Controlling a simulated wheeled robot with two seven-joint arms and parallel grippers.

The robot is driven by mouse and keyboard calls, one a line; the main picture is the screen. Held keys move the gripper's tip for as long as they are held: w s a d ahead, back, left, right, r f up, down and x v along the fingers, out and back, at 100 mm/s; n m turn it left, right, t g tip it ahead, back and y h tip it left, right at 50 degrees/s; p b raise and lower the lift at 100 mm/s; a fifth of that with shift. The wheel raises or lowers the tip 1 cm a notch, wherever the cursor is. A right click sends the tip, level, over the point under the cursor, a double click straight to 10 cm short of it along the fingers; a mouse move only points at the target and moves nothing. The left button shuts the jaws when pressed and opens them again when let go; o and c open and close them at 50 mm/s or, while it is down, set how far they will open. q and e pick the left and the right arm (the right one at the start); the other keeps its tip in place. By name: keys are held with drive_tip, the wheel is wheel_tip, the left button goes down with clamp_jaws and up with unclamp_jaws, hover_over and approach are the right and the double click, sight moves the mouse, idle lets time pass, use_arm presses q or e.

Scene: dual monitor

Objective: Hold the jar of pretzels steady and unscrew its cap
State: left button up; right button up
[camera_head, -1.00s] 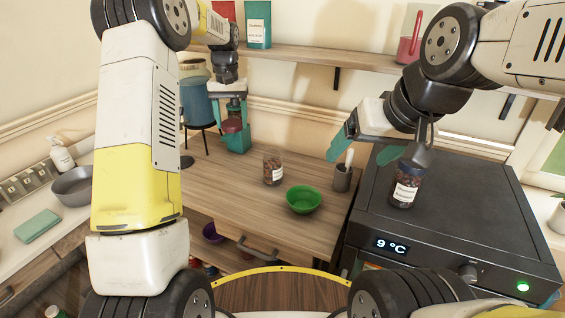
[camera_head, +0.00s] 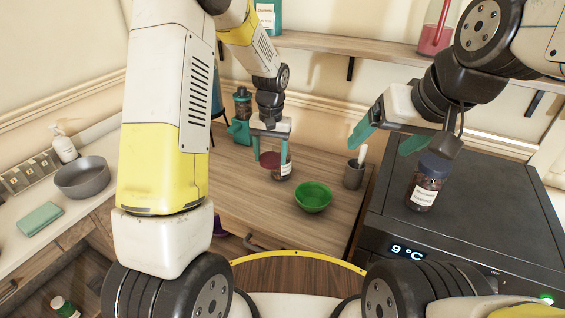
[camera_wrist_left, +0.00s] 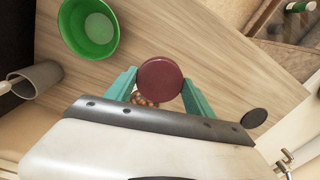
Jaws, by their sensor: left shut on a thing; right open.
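My left gripper (camera_head: 270,158) is shut on a dark red cap (camera_head: 268,160), over the wooden counter. The cap also shows between the fingers in the left wrist view (camera_wrist_left: 160,79). A clear jar with brown contents and a white label (camera_head: 285,171) stands on the counter, partly hidden by the cap and fingers. I cannot tell if the cap touches it. A second jar with a dark blue lid and a label (camera_head: 423,190) stands on the black appliance. My right gripper (camera_head: 377,149) is open and empty above the appliance's left side, near that jar. Both labels are too small to read surely.
A green bowl (camera_head: 312,197) and a grey cup (camera_head: 353,174) stand on the counter (camera_head: 235,180). A teal grinder (camera_head: 241,118) is behind my left gripper. The black appliance (camera_head: 480,220) is at right. A grey bowl (camera_head: 82,178) is at left.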

use_arm(q)
drive_tip(key=shift+m, duration=0.7)
drive_tip(key=s+f, duration=0.2)
drive_tip(key=s, duration=0.3)
drive_tip(key=s+d+f, duration=0.1)
drive_tip(key=s+f, duration=0.1)
drive_tip(key=s, duration=0.3)
drive_tip(key=s+d+f, duration=0.1)
drive_tip(key=s+f, duration=0.2)
drive_tip(key=s, duration=0.2)
drive_tip(key=shift+s+d, duration=0.1)
drive_tip(key=shift+d, duration=0.1)
hover_over(267, 192)
drive_tip(key=shift+f, duration=0.8)
drive_tip(key=shift+a+f, duration=0.1)
drive_tip(key=shift+f, duration=1.6)
drive_tip(key=shift+f, duration=0.15)
drive_tip(key=o, duration=1.5)
drive_tip(key=shift+o, duration=0.2)
